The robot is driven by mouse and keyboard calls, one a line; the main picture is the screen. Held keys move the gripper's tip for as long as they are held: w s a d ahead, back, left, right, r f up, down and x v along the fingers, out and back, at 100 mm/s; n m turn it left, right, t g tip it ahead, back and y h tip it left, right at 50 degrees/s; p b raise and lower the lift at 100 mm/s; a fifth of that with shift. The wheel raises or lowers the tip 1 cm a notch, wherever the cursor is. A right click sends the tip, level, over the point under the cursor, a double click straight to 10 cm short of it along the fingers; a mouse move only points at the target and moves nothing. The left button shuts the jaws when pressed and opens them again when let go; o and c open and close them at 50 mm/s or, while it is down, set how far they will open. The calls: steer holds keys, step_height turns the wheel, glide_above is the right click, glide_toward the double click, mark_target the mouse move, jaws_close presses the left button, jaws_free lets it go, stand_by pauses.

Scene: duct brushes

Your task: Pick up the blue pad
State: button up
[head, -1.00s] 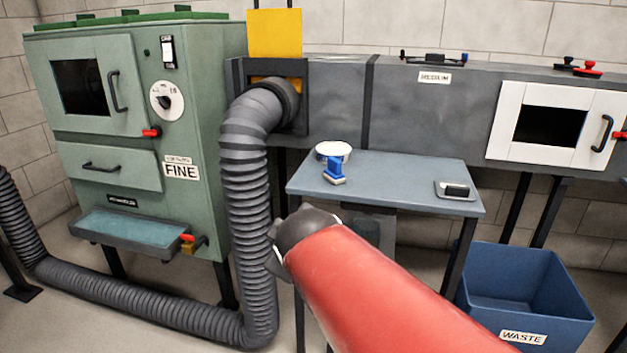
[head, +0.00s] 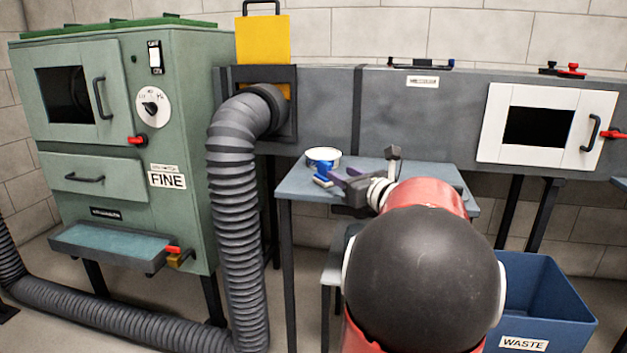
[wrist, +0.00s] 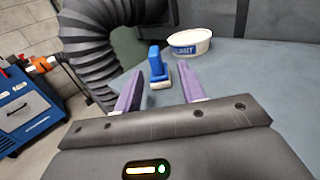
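The blue pad (head: 322,174) sits on the grey-blue table (head: 295,188), near its left end. It is a blue block with an upright blue grip and a pale sole, and it also shows in the wrist view (wrist: 157,64). My gripper (head: 345,181) is low over the table, just right of the pad in the head view. In the wrist view my gripper (wrist: 158,82) has its two purple fingers apart. The pad stands ahead of the fingertips, roughly centred between them. Nothing is held. I cannot tell whether either finger touches the pad.
A round white tub (head: 323,156) with a blue label stands close behind the pad. A ribbed grey hose (head: 232,170) rises left of the table. The grey duct (head: 320,115) runs behind it. A blue waste bin (head: 545,300) stands at the right.

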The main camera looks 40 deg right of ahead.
mark_target(330, 165)
steer(key=w, duration=0.2)
steer(key=w+p, duration=0.1)
steer(key=w, duration=0.2)
steer(key=w+r, duration=0.1)
steer(key=w, duration=0.1)
steer(key=shift+w+a, duration=0.1)
steer(key=shift+w, duration=0.2)
jaws_close()
